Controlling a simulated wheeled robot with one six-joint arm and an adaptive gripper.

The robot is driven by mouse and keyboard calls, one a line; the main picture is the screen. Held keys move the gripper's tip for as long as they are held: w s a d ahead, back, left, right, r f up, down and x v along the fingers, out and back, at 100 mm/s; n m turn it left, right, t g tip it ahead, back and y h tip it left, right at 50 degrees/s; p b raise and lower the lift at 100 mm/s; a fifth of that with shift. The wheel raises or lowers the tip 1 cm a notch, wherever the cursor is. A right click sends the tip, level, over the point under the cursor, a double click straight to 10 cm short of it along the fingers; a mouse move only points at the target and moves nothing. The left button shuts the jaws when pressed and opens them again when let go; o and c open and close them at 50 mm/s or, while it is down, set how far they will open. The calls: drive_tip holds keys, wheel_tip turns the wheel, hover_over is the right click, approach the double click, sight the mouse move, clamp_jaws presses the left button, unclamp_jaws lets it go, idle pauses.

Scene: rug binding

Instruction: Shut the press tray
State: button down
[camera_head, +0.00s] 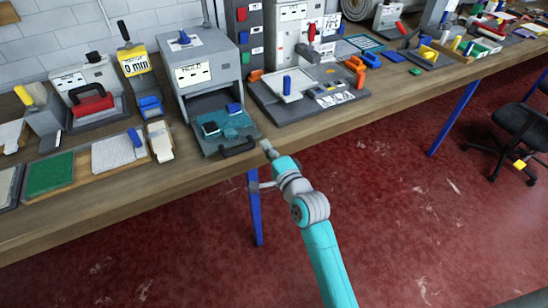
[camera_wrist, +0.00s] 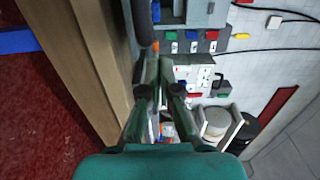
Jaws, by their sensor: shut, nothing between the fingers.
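The grey press (camera_head: 199,62) stands on the workbench against the wall. Its teal tray (camera_head: 228,123) sticks out of the front opening toward the bench edge, so it stands open. Two small blue pieces, one with a dark part, lie on the tray. A dark handle (camera_head: 238,148) is on the tray's front. My gripper (camera_head: 266,147) is just right of the handle, near the bench's front edge. In the wrist view my gripper (camera_wrist: 161,84) has its fingers together with nothing seen between them. I cannot tell whether it touches the handle.
The bench (camera_head: 100,197) carries a green pad (camera_head: 50,173) and a pale pad (camera_head: 114,153) left of the tray. A grey fixture board (camera_head: 308,98) with a blue-handled pad lies to the right.

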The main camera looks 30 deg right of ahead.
sight(255, 131)
drive_tip(key=shift+w, duration=2.7)
